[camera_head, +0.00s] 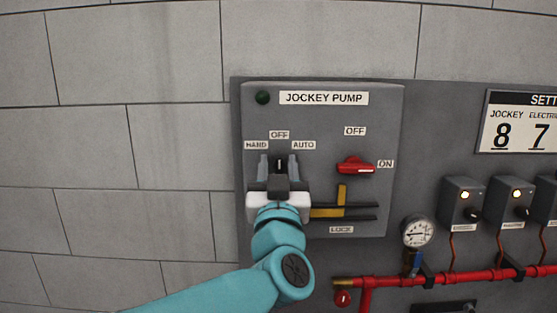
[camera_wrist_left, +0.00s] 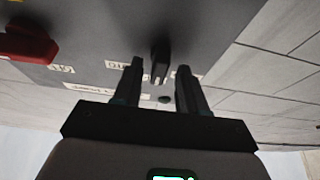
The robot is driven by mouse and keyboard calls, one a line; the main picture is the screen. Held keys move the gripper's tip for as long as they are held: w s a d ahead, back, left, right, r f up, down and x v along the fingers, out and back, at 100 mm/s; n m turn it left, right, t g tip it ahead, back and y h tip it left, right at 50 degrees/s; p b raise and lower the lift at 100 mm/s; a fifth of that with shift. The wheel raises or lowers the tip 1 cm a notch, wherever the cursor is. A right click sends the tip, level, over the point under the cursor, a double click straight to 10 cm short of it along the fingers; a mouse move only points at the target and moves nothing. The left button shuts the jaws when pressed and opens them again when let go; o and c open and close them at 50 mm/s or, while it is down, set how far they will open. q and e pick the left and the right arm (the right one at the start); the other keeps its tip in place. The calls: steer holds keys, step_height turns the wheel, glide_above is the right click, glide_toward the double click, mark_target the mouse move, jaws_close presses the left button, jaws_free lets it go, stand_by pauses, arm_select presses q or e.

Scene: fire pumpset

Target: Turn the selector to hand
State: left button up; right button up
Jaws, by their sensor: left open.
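The selector (camera_head: 280,163) is a small black knob on the grey jockey pump panel, below the OFF label (camera_head: 279,134) and between the HAND label (camera_head: 256,145) and the AUTO label (camera_head: 303,145). It looks upright, in line with OFF. My left gripper (camera_head: 279,166) is open, with one finger on each side of the knob; whether they touch it is unclear. In the left wrist view the knob (camera_wrist_left: 160,60) stands between the tips of the open left gripper (camera_wrist_left: 158,70). The gripper's body hides the panel below the knob. My right gripper is not in view.
A red switch handle (camera_head: 356,166) points to ON, right of the selector. A yellow lever (camera_head: 342,200) sits below it, above the LOCK label (camera_head: 341,229). A gauge (camera_head: 417,231) and red pipe (camera_head: 430,279) are lower right. Bare block wall (camera_head: 130,100) lies left.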

arm_select(q)
steer(key=shift+w+d, duration=0.1)
steer(key=shift+d, duration=0.15)
steer(key=shift+a, duration=0.15)
jaws_close()
